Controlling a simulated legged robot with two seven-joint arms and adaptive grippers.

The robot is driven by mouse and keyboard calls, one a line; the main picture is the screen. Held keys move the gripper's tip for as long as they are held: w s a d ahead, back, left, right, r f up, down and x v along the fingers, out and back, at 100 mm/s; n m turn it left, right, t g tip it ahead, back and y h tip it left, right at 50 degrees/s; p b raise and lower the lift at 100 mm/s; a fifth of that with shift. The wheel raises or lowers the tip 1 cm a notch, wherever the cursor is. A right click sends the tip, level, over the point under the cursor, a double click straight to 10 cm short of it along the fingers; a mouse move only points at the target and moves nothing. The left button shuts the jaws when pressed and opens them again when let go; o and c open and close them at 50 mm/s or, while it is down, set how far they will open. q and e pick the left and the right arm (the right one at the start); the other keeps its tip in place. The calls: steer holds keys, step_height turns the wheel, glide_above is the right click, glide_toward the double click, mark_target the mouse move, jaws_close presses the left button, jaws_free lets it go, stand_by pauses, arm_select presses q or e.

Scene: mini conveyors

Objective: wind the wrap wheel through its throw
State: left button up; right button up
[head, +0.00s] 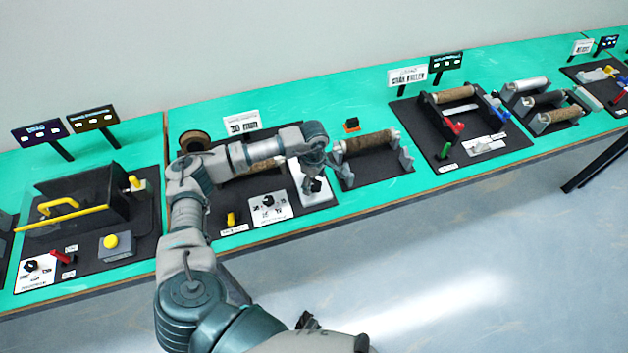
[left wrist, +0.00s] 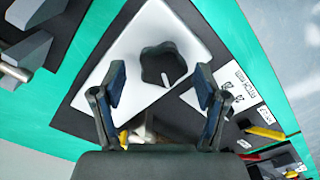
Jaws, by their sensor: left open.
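A black lobed knob (head: 316,185), which looks like the wrap wheel, sits on a white panel (head: 304,180) at the right end of a dark station. In the left wrist view the knob (left wrist: 163,66) lies ahead of the fingertips, roughly centred between them, on the white plate (left wrist: 128,75). My left gripper (head: 318,163) is over the panel, close to the knob. In the left wrist view its two fingers (left wrist: 158,85) are spread with nothing held. I cannot tell whether a fingertip touches the knob. My right gripper is out of view.
A second black knob (head: 268,200) and a yellow piece (head: 231,219) stand left of the panel. A brown roller (head: 368,143) on a stand is close on the right. My forearm hides part of the station. The floor in front is clear.

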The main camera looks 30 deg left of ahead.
mark_target(314, 183)
arm_select(q)
steer(key=shift+r, duration=0.1)
step_height(314, 183, up, 12)
stand_by(0.4)
stand_by(0.3)
